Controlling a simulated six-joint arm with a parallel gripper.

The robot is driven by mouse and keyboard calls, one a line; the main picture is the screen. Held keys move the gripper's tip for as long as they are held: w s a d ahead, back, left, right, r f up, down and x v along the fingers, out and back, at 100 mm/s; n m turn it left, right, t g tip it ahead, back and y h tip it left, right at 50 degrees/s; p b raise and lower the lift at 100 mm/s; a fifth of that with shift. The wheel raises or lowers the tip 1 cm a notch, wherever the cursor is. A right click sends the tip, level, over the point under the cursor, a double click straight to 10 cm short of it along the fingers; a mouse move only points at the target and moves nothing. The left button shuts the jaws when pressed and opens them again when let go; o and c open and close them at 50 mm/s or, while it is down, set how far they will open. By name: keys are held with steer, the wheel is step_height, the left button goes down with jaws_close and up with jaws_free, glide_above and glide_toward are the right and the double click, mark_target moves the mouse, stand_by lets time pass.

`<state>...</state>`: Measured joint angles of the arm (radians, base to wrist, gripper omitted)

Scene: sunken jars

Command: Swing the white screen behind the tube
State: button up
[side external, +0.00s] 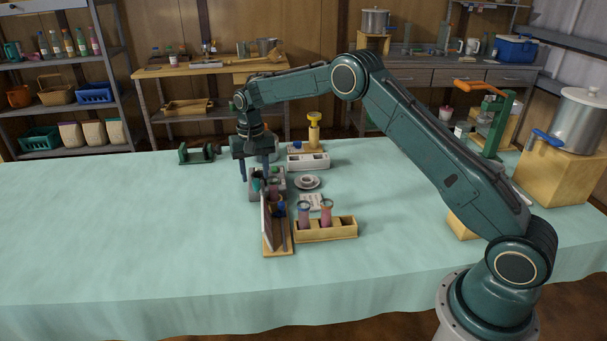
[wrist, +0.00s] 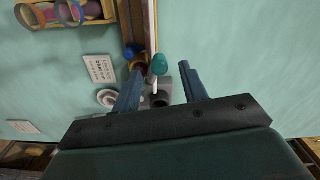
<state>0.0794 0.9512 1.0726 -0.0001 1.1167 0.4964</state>
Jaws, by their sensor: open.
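The white screen (side external: 266,222) stands upright on a wooden base (side external: 284,250), seen nearly edge-on in the side view. Two tubes with pinkish contents, one left (side external: 304,215) and one right (side external: 326,214), stand in a wooden rack (side external: 346,229) to the screen's right. Both also show in the wrist view, left tube (wrist: 76,11) and right tube (wrist: 35,14). My gripper (side external: 255,178) points down, open and empty, behind the screen over a grey block (side external: 256,195). In the wrist view a teal-topped piece (wrist: 159,64) shows between the fingers (wrist: 160,82); I cannot tell its height.
A small saucer with a cup (side external: 307,182) and a printed card (side external: 315,201) lie right of the grey block. A white block (side external: 308,161) and a yellow-topped piece (side external: 314,130) stand farther back. A green clamp-like device (side external: 199,153) is at back left. The tablecloth's left side is clear.

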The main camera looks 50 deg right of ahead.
step_height(320, 180, up, 12)
stand_by(0.5)
steer(key=shift+r, duration=0.1)
steer(key=s+a+r+n+t, duration=0.3)
steer(key=s+r, duration=1.2)
steer(key=s, duration=0.5)
steer(key=s+a+f+n+t, duration=0.1)
steer(key=s+f, duration=0.2)
steer(key=s, duration=0.8)
steer(key=s+f+n+t, duration=0.1)
steer(key=s+f+n, duration=0.1)
steer(key=s, duration=1)
steer(key=shift+a+f+n+t, duration=0.3)
steer(key=shift+a+f, duration=0.1)
steer(key=shift+f, duration=0.4)
